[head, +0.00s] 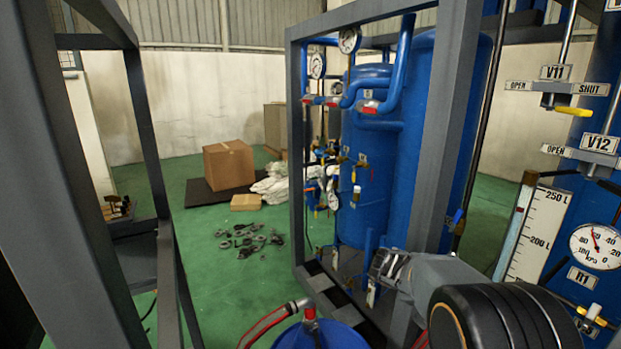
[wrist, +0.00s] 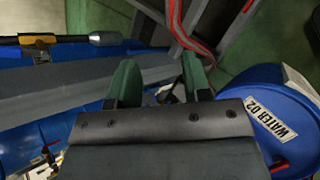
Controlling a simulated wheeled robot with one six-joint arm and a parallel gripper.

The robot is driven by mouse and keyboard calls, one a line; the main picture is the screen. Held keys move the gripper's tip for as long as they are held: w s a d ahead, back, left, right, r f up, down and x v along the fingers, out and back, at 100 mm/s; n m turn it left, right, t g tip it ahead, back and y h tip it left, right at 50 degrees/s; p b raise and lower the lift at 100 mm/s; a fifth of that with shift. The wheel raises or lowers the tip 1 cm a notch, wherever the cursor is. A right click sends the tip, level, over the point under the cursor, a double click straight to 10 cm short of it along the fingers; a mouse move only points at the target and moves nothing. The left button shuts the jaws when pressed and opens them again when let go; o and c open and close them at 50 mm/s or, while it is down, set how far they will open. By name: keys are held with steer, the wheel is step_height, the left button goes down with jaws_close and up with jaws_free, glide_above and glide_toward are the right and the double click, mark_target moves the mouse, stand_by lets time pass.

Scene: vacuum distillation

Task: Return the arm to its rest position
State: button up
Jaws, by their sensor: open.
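My arm reaches in from the lower right of the head view, past the grey frame of the blue tank unit. My gripper (wrist: 160,65) shows in the wrist view as two green fingers spread apart, with nothing held between them. In the head view my gripper (head: 388,266) is small, partly hidden by my own wrist, and close to the frame's lower part.
Blue tanks (head: 385,170) stand inside a grey frame (head: 453,110).

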steer(key=s+a+r+m+y+p, duration=0.1)
steer(key=s+a+m+y, duration=0.4)
steer(key=s, duration=0.5)
steer(key=s+a+r+m+t+y+p, duration=0.1)
steer(key=s+a+r+m+y, duration=0.3)
steer(key=s+a, duration=0.5)
steer(key=shift+s+a+m+y+p, duration=0.35)
steer(key=shift+s+m+y+p, duration=0.25)
steer(key=shift+m, duration=0.3)
steer(key=shift+s, duration=0.1)
